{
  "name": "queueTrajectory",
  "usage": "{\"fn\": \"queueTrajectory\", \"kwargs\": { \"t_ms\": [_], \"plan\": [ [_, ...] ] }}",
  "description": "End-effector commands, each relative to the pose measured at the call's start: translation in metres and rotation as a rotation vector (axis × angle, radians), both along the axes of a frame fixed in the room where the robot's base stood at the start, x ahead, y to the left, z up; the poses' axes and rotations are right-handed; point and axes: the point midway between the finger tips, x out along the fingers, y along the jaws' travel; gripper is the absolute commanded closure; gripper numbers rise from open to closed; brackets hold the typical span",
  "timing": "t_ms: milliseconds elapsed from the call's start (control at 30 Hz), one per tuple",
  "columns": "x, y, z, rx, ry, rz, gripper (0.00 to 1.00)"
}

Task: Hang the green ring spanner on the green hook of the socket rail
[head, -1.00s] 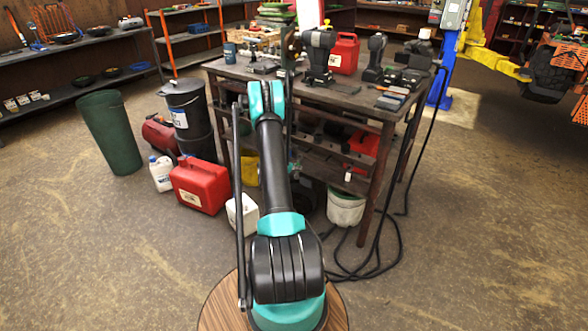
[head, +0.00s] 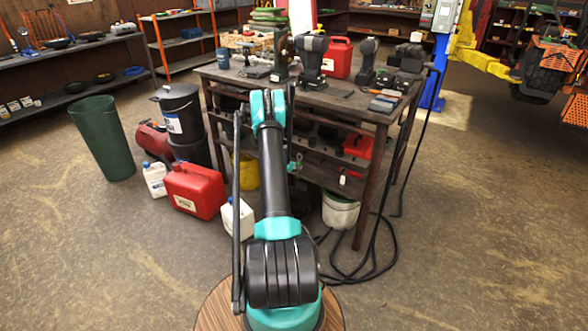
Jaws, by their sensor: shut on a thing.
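My arm rises from the bottom centre of the head view and bends at a teal elbow in front of a dark workbench (head: 225,76). My gripper cannot be seen; the arm hides what lies behind it. A small teal-green piece (head: 295,163) shows just right of the arm, against the bench's lower shelves. I cannot tell whether it is part of my wrist or the green ring spanner. I cannot make out the socket rail or its green hook.
On the bench stand a dark green vise-like tool (head: 281,57), power tools (head: 311,62) and a red canister (head: 338,58). A red jerrycan (head: 194,190), a white container (head: 237,219), a white bucket (head: 340,211) and looping black cables (head: 353,272) crowd the floor.

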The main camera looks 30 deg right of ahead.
Motion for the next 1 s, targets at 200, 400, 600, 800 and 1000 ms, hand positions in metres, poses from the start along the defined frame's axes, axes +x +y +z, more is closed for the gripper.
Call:
{"fn": "queueTrajectory", "kwargs": {
  "t_ms": [200,400,600,800,1000],
  "plan": [
    [0.005,-0.011,-0.001,0.0,-0.001,-0.001,1.0],
    [0.008,-0.019,-0.004,0.0,-0.001,0.001,1.0],
    [0.011,-0.024,-0.006,0.0,-0.001,0.001,1.0],
    [0.011,-0.026,-0.007,0.0,-0.001,0.001,1.0],
    [0.011,-0.026,-0.007,0.001,0.0,0.0,1.0]
  ]
}}
